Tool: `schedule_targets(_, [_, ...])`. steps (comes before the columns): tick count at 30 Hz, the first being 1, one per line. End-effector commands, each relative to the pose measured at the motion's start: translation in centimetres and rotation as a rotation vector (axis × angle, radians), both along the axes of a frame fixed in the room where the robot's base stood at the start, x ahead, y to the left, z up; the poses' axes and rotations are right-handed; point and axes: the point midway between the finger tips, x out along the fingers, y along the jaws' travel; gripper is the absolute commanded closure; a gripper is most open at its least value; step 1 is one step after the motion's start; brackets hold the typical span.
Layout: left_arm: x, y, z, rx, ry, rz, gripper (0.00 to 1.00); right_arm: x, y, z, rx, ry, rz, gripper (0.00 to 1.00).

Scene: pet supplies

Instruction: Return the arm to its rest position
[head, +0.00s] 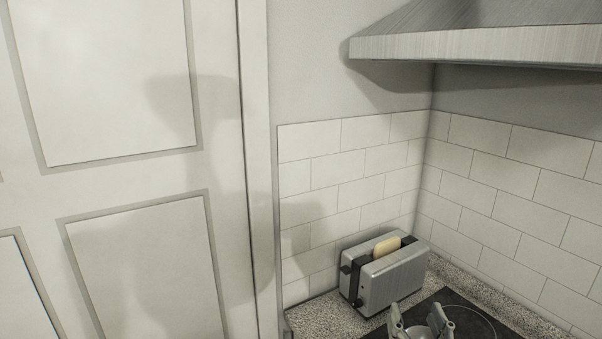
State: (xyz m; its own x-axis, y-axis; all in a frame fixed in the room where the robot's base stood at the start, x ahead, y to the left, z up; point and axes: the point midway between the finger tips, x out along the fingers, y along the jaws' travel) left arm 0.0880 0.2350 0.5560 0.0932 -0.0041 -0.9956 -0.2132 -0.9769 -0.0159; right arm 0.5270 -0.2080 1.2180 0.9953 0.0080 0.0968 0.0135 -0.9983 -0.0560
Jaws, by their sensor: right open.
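My right gripper (424,318) shows at the bottom of the head view, right of the middle. Its two fingers point up and stand apart, with nothing seen between them. It is in front of a silver toaster (392,281) and appears over the dark hob (475,320). The rest of the right arm is cut off by the lower edge. My left gripper is not in view.
The toaster stands on a speckled counter (335,317) in the tiled corner, with a slice of bread (386,247) in its slot. A metal range hood (480,45) overhangs at upper right. A white panelled door (140,190) fills the left.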

Motion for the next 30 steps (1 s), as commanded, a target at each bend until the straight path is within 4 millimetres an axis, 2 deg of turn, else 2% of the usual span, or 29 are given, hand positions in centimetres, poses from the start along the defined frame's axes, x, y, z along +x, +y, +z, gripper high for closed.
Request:
schedule_targets(1, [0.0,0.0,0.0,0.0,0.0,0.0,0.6,-1.0,-1.0,-2.6,0.001,0.103,-0.049,0.4])
schedule_targets(5, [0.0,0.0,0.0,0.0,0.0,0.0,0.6,-4.4,-2.7,-9.2,-0.027,0.392,-0.13,0.4])
schedule_targets(6, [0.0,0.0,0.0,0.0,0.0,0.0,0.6,-5.8,-2.9,-11.2,-0.04,0.485,-0.14,0.4])
schedule_targets(9, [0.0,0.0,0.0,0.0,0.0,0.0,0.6,-9.9,-3.0,-15.7,-0.073,0.715,-0.132,0.4])
schedule_targets(12, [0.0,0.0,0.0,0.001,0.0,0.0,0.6,-14.1,-2.4,-19.0,-0.109,0.913,-0.089,0.4])
schedule_targets(15, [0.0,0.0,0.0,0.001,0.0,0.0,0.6,-18.1,-1.6,-21.3,-0.139,1.078,-0.025,0.4])
schedule_targets(21, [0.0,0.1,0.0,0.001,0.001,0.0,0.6,-25.6,0.3,-23.8,-0.191,1.346,0.141,0.4])
schedule_targets(22, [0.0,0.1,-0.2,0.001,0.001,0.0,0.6,-26.1,0.4,-24.5,-0.197,1.367,0.157,0.4])
schedule_targets(24, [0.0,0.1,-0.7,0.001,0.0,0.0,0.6,-25.2,0.4,-27.0,-0.199,1.367,0.151,0.4])
schedule_targets(26, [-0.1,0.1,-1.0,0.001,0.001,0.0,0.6,-24.8,0.4,-28.8,-0.199,1.371,0.15,0.4])
schedule_targets(30, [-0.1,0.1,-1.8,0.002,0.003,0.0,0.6,-24.3,0.5,-33.7,-0.2,1.388,0.152,0.4])
